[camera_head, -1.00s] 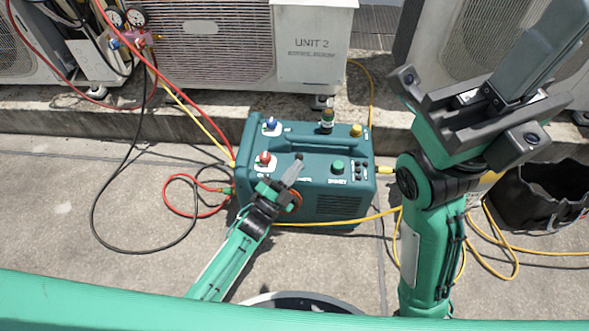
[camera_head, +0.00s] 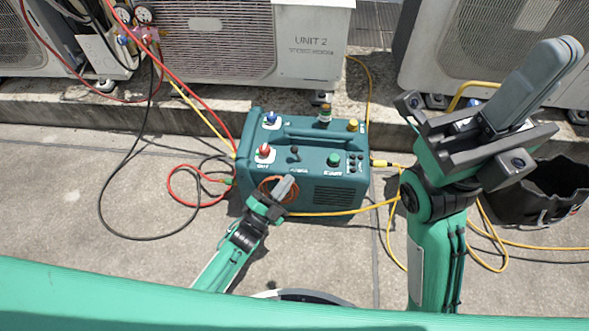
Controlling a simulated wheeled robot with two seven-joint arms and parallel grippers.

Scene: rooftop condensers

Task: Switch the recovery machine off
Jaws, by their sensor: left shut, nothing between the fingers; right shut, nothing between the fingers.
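The recovery machine (camera_head: 345,192) is a teal box with a carry handle, standing on the concrete in the middle. On its top are a red knob (camera_head: 265,151), a blue knob (camera_head: 271,119), a green round button (camera_head: 334,159), a yellow cap (camera_head: 352,125) and a small black toggle lever (camera_head: 294,152). The labels are too small to read surely. My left gripper (camera_head: 288,184) is shut and empty at the machine's front upper edge, below the toggle and apart from it. My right gripper (camera_head: 566,48) is shut and empty, raised at the right, away from the machine.
Condenser units (camera_head: 310,48) line the back on a concrete kerb. Red, yellow and black hoses run left to a gauge manifold (camera_head: 133,30). A yellow hose (camera_head: 340,211) crosses the machine's front. A black bucket bag (camera_head: 540,190) stands right. An orange coil hangs by my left gripper.

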